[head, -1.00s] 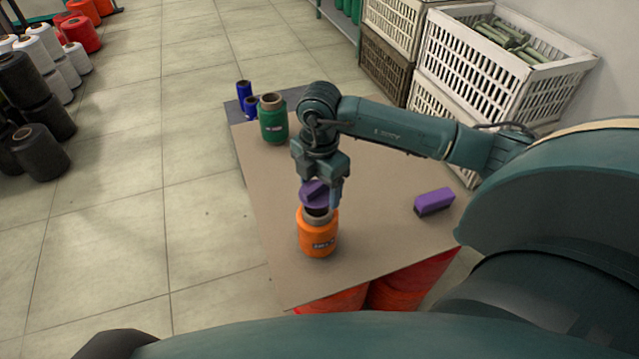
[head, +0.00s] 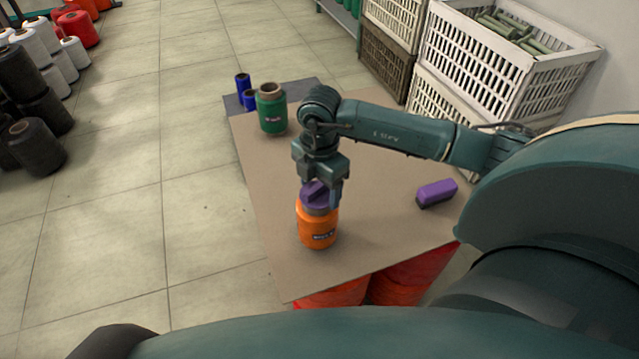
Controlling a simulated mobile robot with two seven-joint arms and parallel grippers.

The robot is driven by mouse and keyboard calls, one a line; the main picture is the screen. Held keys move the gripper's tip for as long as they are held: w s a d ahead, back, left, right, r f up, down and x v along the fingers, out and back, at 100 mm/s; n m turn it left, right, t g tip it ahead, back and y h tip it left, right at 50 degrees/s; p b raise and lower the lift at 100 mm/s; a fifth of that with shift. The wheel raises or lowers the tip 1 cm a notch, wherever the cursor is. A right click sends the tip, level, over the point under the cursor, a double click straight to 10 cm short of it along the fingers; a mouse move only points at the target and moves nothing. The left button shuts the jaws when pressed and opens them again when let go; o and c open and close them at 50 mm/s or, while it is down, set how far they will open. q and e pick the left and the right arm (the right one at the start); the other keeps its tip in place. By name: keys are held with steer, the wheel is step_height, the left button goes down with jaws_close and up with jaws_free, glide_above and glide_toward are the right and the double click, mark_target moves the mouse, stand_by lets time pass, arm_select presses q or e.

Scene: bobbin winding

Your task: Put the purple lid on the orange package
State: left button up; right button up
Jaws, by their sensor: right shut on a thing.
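My left gripper does not show.
A green package (head: 271,112) stands at the board's back left, beside blue bobbins (head: 246,92) on a dark mat. The board (head: 385,235) is clear between. White crates (head: 500,70) stand behind on the right.

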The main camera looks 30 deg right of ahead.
stand_by(0.4)
steer(key=o, duration=1)
